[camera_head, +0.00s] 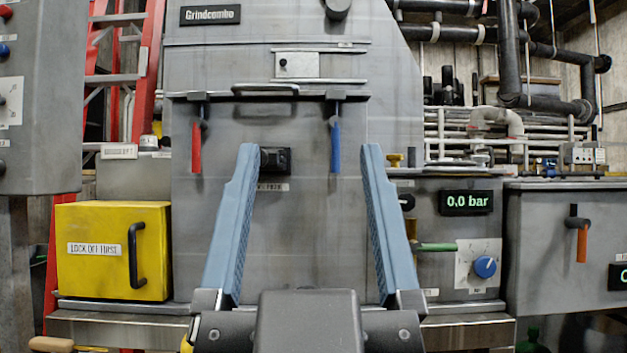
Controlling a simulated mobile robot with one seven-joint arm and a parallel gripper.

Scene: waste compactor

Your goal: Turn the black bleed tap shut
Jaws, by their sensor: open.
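My gripper (310,150) is open and empty, its two long blue fingers pointing away toward the grey Grindcombo machine front (300,225). A black fitting (277,160) on that front shows just right of the left fingertip, which partly covers it and the label below it. A small black knob (407,202) sits right of the right finger, at the left of the pressure panel (455,275). I cannot tell which of these black parts is the bleed tap, or whether it is open. The display (466,202) reads 0,0 bar.
A red handle (196,147) and a blue handle (335,147) hang on the machine front. A yellow lock-off box (113,250) stands left. Right are a green lever (437,247), a blue dial (485,266) and an orange handle (582,243). A yellow tap (395,160) stands above the panel.

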